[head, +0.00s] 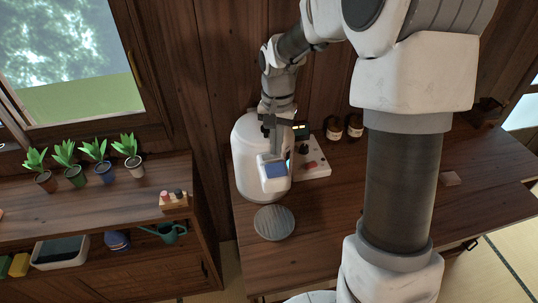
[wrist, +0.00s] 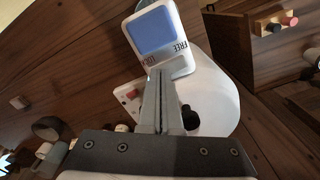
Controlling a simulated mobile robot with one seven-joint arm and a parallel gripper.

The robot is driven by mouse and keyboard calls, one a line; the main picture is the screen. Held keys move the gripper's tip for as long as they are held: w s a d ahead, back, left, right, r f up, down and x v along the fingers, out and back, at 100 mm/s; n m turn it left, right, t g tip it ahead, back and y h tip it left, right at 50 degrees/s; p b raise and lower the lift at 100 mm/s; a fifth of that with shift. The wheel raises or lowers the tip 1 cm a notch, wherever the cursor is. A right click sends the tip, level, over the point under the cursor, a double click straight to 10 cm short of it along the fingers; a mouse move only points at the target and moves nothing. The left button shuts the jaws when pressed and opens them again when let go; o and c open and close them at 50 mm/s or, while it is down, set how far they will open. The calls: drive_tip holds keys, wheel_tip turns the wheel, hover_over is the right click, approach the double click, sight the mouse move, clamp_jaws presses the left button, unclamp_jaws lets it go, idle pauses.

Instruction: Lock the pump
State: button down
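The pump (head: 246,160) is a rounded white pot standing on the wooden table against the wall. Its white head with a blue pad (head: 273,169) juts toward the front. In the wrist view the blue pad (wrist: 153,34) is at the top, with a label reading FREE and LOCK (wrist: 172,56) beside it. My gripper (head: 273,148) is over the top of the pump, just behind the head. In the wrist view its fingers (wrist: 164,76) lie side by side, shut, with tips close to the label edge. I cannot tell whether they touch it. Nothing shows held between them.
A round grey plate (head: 274,222) lies in front of the pump. A white device with knobs (head: 313,166) stands right of it, and dark jars (head: 354,127) stand behind. A shelf with several potted plants (head: 103,168) is at left. The right part of the table is mostly clear.

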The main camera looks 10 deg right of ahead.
drive_tip(key=shift+f, duration=0.15)
drive_tip(key=shift+r+p, duration=2.5)
drive_tip(key=shift+r, duration=1)
drive_tip(key=shift+s+r, duration=0.1)
drive_tip(key=shift+r, duration=0.05)
drive_tip(key=s+r+n+t, duration=0.2)
drive_tip(key=s+r, duration=0.4)
drive_tip(key=s, duration=0.5)
drive_tip(key=s+r+n+t, duration=0.3)
drive_tip(key=s+r, duration=0.3)
drive_tip(key=s, duration=0.5)
drive_tip(key=shift+n+t, duration=0.3)
drive_tip(key=shift+n, duration=0.2)
drive_tip(key=shift+r, duration=0.2)
